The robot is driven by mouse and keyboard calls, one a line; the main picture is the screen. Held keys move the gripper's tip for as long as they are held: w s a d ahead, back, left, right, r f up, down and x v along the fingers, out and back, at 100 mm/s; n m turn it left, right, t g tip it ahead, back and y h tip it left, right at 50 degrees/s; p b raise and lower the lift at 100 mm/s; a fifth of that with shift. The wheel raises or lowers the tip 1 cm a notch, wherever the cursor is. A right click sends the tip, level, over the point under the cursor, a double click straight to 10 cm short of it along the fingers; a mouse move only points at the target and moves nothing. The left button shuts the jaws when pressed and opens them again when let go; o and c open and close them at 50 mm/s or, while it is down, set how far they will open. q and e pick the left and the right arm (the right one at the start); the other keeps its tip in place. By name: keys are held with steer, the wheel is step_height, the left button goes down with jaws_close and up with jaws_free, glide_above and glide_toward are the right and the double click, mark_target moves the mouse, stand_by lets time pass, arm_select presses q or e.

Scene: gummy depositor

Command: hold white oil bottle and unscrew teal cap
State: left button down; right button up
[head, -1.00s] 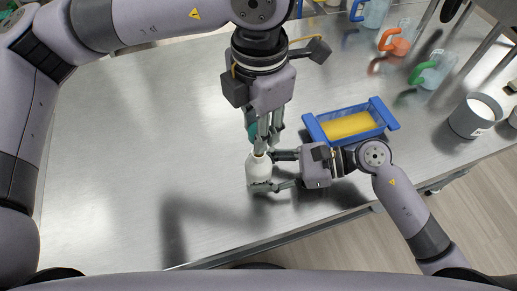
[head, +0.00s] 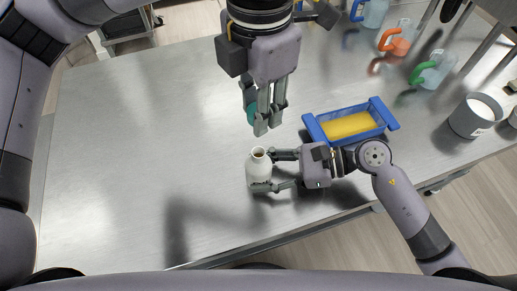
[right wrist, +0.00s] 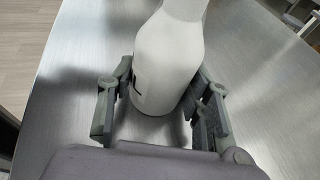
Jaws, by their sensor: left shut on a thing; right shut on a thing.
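The white oil bottle (head: 259,170) stands upright on the metal table, its mouth open with no cap on it. My right gripper (head: 272,171) is shut on the bottle's body from the right. The right wrist view shows the bottle (right wrist: 170,62) between both fingers of this gripper (right wrist: 160,105); its top is cut off there. My left gripper (head: 263,122) is above and behind the bottle, apart from it, fingers pointing down. It is shut on the teal cap (head: 251,113), which shows only partly between the fingers.
A blue tray (head: 313,128) with yellow contents stands right of my left gripper, behind my right arm. Jugs with blue, orange (head: 396,36) and green (head: 432,70) handles and a grey pot (head: 472,118) stand farther right. The table's left side (head: 120,150) is clear.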

steer(key=shift+c, duration=1)
steer(key=o, duration=0.9)
steer(key=shift+o, duration=0.5)
steer(key=shift+o, duration=1.2)
